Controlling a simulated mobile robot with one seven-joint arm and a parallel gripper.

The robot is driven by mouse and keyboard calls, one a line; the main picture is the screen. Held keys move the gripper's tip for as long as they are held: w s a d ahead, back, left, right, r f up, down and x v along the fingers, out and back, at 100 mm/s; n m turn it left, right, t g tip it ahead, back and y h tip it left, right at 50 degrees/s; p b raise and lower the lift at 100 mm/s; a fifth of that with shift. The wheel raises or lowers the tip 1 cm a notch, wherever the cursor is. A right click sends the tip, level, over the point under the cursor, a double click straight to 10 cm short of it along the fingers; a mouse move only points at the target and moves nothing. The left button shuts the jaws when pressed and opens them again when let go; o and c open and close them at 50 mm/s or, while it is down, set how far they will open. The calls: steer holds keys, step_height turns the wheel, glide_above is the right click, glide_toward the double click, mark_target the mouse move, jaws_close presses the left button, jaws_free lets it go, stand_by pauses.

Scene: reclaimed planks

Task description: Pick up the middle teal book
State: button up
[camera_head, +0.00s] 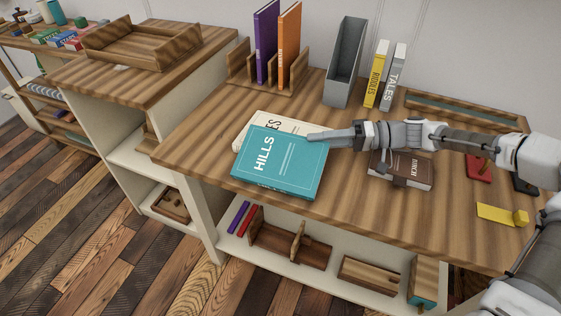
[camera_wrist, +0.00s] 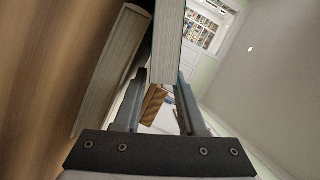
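The teal book marked "HILLS" (camera_head: 290,165) is at the front left of the desk, cover up. It overlaps a cream book (camera_head: 258,127), whose title is partly hidden. My gripper (camera_head: 318,137) reaches in from the right at the teal book's upper right edge. In the wrist view, the teal book's pale page edge (camera_wrist: 166,45) lies between the two fingers (camera_wrist: 162,78), with almost no gap at either side. The gripper looks shut on it. The cream book (camera_wrist: 112,70) is beyond the left finger, at an angle to the teal one.
A brown book (camera_head: 402,172) lies under my arm. Purple (camera_head: 265,42) and orange (camera_head: 290,45) books stand in a wooden rack. A grey holder (camera_head: 345,62) and the yellow "RIDDLES" (camera_head: 376,75) and grey "TALES" (camera_head: 394,78) books stand behind. A yellow item (camera_head: 497,214) lies at right.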

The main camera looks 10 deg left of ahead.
mark_target(298, 137)
steer(key=a+b, duration=0.1)
steer(key=a, duration=0.3)
steer(key=shift+w+a+f+b, duration=0.1)
steer(key=shift+a+f+b, duration=0.1)
steer(key=shift+b, duration=0.15)
steer(key=shift+a+r, duration=0.1)
steer(key=shift+a, duration=0.35)
jaws_close()
steer(key=shift+r, duration=0.1)
stand_by(0.5)
